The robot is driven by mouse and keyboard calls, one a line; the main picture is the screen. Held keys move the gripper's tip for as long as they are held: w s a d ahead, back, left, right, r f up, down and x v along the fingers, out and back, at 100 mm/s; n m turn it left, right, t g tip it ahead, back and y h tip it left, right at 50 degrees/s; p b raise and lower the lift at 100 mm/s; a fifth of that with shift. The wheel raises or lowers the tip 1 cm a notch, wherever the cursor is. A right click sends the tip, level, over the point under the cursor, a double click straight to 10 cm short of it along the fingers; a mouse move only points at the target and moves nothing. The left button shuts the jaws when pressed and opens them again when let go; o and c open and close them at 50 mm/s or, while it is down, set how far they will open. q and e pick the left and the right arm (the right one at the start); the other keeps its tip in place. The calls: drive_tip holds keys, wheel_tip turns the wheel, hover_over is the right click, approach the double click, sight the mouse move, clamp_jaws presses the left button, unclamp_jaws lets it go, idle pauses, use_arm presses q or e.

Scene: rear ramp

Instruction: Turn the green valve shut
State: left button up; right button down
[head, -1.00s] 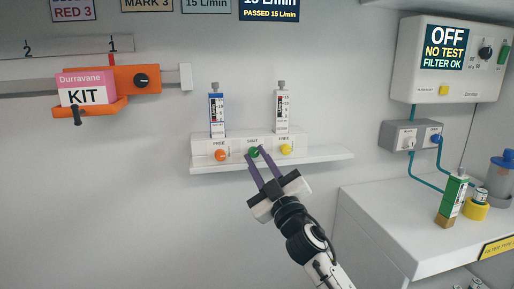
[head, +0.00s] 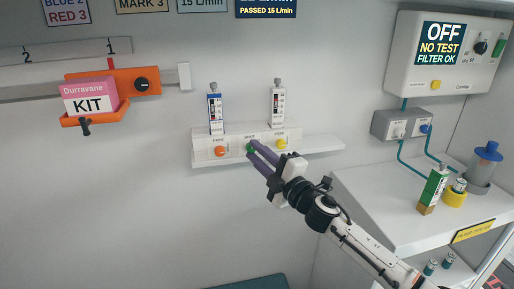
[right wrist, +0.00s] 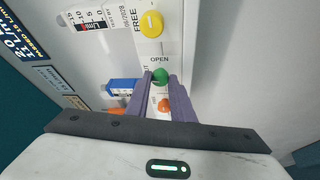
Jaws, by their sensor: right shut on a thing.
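The green valve knob (head: 250,148) sits in the middle of a white wall panel, between an orange knob (head: 219,151) and a yellow knob (head: 281,143). My right gripper (head: 252,147) is shut on the green knob, its purple fingers reaching in from the lower right. In the right wrist view the fingertips lie on both sides of the green knob (right wrist: 161,76), and the word OPEN shows beside it. A partly hidden label ending in UT is also next to it. My left gripper is not in view.
A white counter (head: 400,215) with several items is at right.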

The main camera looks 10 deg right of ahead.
idle(0.4)
drive_tip(key=c, duration=1.5)
unclamp_jaws()
drive_tip(key=shift+c, duration=0.2)
drive_tip(key=b+v, duration=0.1)
drive_tip(key=v, duration=0.9)
drive_tip(key=shift+s, duration=0.2)
